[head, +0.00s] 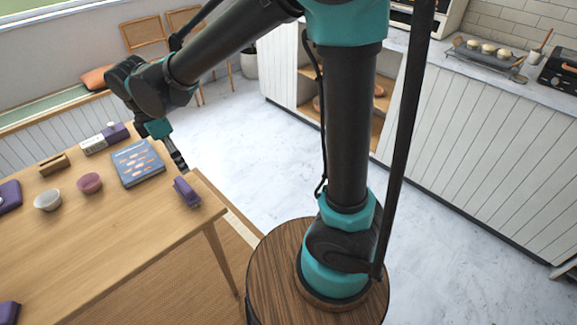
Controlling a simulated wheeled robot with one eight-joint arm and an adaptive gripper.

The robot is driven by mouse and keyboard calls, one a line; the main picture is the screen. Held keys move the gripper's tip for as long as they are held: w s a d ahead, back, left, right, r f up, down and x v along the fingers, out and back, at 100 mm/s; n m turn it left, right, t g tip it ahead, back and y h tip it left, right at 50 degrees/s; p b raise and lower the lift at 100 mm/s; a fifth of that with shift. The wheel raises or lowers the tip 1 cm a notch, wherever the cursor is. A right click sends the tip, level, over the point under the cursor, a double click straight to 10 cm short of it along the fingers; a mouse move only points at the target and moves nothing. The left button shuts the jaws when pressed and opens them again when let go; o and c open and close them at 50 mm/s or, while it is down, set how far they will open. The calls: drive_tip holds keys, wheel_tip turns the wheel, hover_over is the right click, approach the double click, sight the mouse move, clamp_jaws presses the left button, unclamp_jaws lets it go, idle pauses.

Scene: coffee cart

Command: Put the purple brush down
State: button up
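A small purple object (187,191), which looks like the purple brush, is at the right edge of the wooden table (130,245). My gripper (180,168) points down just above and slightly left of it. The gripper is small and dark in this view, so I cannot tell if its fingers are open or shut. I also cannot tell if the fingertips touch the brush, or if the brush rests on the table or hangs just above it.
A blue book (137,163) lies left of my gripper. Two bowls, pink (89,183) and white (47,200), stand further left near a wooden holder (54,164). Other purple items (117,131) are on the table. Its front middle is clear.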

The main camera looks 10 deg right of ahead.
drive_tip(key=w+d+f+m+t+y, duration=0.1)
drive_tip(key=d+f+m, duration=0.1)
drive_tip(key=d+m, duration=0.65)
drive_tip(key=w+d+f+m, duration=0.1)
drive_tip(key=d+f+m, duration=0.15)
drive_tip(key=d, duration=1.05)
drive_tip(key=s+d+f+m+t, duration=0.1)
drive_tip(key=s+d+f+m, duration=0.1)
drive_tip(key=d+m, duration=0.4)
drive_tip(key=s+d+f+m+t, duration=0.1)
drive_tip(key=s+d+m, duration=0.3)
drive_tip(key=d, duration=0.4)
drive_tip(key=shift+s+f+m, duration=0.3)
drive_tip(key=shift+f+m, duration=0.35)
drive_tip(key=shift+m, duration=0.25)
drive_tip(key=shift+d, duration=0.1)
